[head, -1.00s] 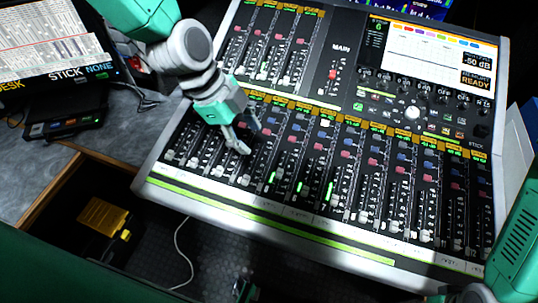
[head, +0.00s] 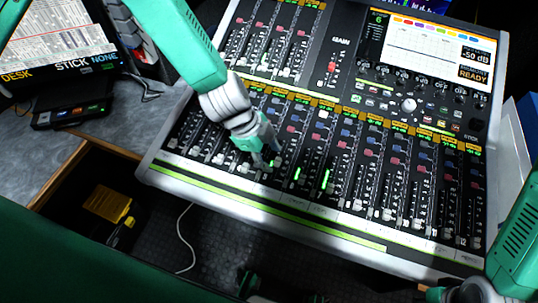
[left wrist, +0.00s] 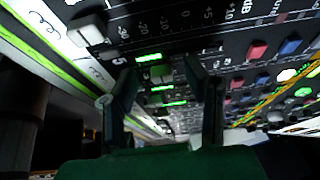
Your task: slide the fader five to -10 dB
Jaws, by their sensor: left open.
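The mixing console (head: 290,207) fills the middle of the head view, with rows of fader caps and lit green meters. My left gripper (head: 267,162) is over the lower fader bank, at the channel just left of two lit green meters. It hides most of that channel, likely fader five. In the left wrist view, a greenish fader cap (left wrist: 161,73) shows between the open fingers of the left gripper (left wrist: 160,82). A printed 5 and a dB scale show close by. I cannot tell whether the fingers touch the cap.
A pale fader cap (left wrist: 87,31) stands close by in the left wrist view. The console's screen (head: 433,55) is at the upper right. A laptop-like display (head: 55,45) and black box (head: 70,110) sit on the desk at left. A yellow box (head: 108,205) lies below.

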